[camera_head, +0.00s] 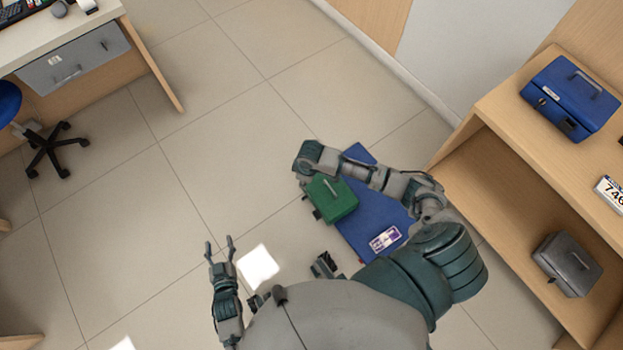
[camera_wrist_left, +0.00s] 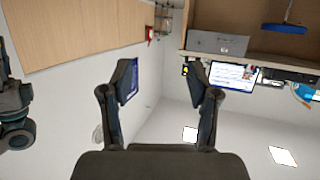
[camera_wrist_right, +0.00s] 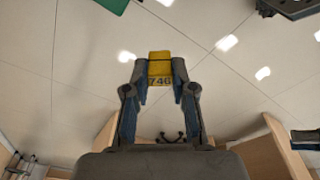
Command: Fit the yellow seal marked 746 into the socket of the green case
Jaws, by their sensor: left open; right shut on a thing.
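The green case (camera_head: 331,200) sits over the left part of a blue surface (camera_head: 365,215) in the head view, partly under my right forearm. A green corner (camera_wrist_right: 112,3) shows at the top of the right wrist view. Its socket cannot be made out. My right gripper (camera_wrist_right: 160,75) is shut on the yellow seal (camera_wrist_right: 160,57), whose 746 mark faces the wrist camera. In the head view this gripper and the seal are hidden behind the wrist. My left gripper (camera_head: 220,243) is open and empty over the floor; its spread fingers also show in the left wrist view (camera_wrist_left: 165,85).
A purple and white card (camera_head: 385,240) lies on the blue surface. A wooden counter at right holds a blue box (camera_head: 570,97), a grey box (camera_head: 567,264) and a white plate marked 746 (camera_head: 611,193). A desk (camera_head: 60,40) and chair stand at far left. Open floor lies between.

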